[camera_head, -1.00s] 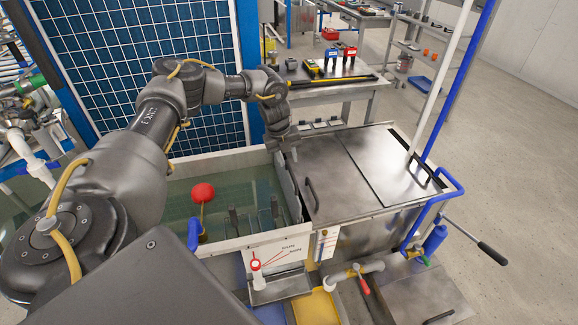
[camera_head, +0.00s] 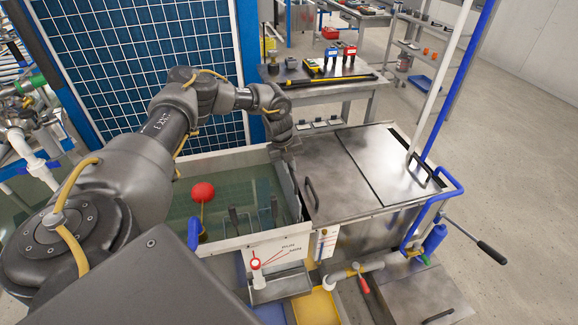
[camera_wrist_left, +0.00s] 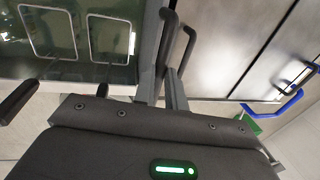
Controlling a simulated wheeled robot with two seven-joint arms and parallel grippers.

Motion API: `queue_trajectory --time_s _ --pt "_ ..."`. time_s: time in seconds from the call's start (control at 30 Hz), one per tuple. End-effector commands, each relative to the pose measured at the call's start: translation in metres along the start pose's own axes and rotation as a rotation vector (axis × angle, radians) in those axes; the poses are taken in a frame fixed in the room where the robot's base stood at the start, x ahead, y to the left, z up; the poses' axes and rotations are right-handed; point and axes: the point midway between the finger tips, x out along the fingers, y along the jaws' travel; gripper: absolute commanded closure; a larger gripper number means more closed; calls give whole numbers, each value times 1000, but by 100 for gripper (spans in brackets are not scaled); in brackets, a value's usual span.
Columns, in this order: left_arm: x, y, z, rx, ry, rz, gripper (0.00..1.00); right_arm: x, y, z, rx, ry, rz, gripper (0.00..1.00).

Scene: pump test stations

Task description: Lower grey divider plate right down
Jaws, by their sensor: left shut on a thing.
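The grey divider plate (camera_head: 289,191) stands upright at the right end of the water tank (camera_head: 215,245), close to the metal lid. Its lower part is hard to see against the water. My left gripper (camera_head: 286,152) is above the plate at its far upper end and is shut on it. In the left wrist view the gripper (camera_wrist_left: 163,84) reaches down with its fingers around the plate (camera_wrist_left: 153,45), which is seen nearly edge-on. Whether the plate's bottom touches the tank floor is hidden. My right gripper is not in view.
A metal lid (camera_head: 332,173) with a black handle (camera_head: 312,194) lies just right of the plate; the handle also shows close to the fingers in the left wrist view (camera_wrist_left: 186,48). A red float ball (camera_head: 203,192) stands in the tank. A tool bench (camera_head: 345,95) is behind.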

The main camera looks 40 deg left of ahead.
Motion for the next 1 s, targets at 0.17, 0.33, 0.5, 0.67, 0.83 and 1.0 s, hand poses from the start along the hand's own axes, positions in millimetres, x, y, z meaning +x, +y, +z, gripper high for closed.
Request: queue_trajectory --time_s 0.17,0.33,0.5,0.67,0.83,1.0 --pt "0 1 0 -1 0 2 100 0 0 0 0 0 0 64" --pt "24 7 0 -3 1 5 100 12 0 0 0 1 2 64" --pt "62 14 -1 -2 2 6 100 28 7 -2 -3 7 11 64" --pt "76 18 1 -3 0 5 100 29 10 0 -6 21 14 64" --pt "75 20 3 -6 -5 6 100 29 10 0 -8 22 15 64" --pt "76 22 4 -9 -8 8 82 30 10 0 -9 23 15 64"
